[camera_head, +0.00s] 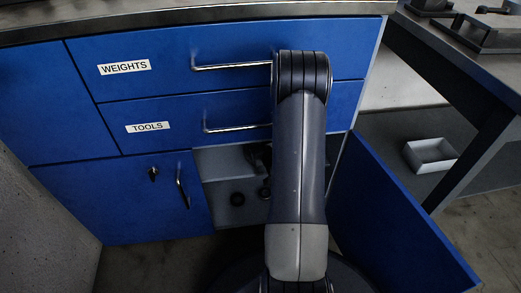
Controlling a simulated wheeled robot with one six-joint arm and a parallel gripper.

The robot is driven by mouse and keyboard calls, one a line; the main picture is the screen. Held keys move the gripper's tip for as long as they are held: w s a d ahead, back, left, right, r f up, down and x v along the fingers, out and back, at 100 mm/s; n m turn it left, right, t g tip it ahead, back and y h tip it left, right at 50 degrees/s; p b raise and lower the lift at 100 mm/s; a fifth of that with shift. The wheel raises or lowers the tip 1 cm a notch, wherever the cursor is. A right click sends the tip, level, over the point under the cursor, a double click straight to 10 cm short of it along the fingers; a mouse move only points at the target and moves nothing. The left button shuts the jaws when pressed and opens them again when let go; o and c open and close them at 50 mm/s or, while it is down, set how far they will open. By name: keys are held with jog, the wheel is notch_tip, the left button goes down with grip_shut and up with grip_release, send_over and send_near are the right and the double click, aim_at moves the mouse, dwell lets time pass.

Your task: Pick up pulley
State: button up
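An open lower compartment (215,166) of the blue cabinet shows left of my arm. A dark shape at the compartment's upper part, next to my arm, seems to be my wrist or gripper (258,155). My arm link hides most of it, so the fingers and anything between them cannot be made out.
The open blue door (385,215) stands out on the right of the compartment. Shut drawers marked WEIGHTS (125,68) and TOOLS (148,127) with protruding handles are above. A dark bench (450,70) and a white bin (430,155) are at right.

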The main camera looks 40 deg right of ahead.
grip_shut()
jog(key=shift+r, duration=0.15)
jog(key=shift+r+p, duration=1.15)
jog(key=shift+r, duration=0.55)
jog(key=s+a+p, duration=0.1)
jog(key=s+a, duration=0.1)
jog(key=s, duration=0.6)
jog(key=s+a+p, duration=0.1)
jog(key=s+a, duration=0.1)
jog(key=s, duration=0.7)
jog(key=shift+s+a, duration=0.2)
jog(key=shift+a, duration=0.05)
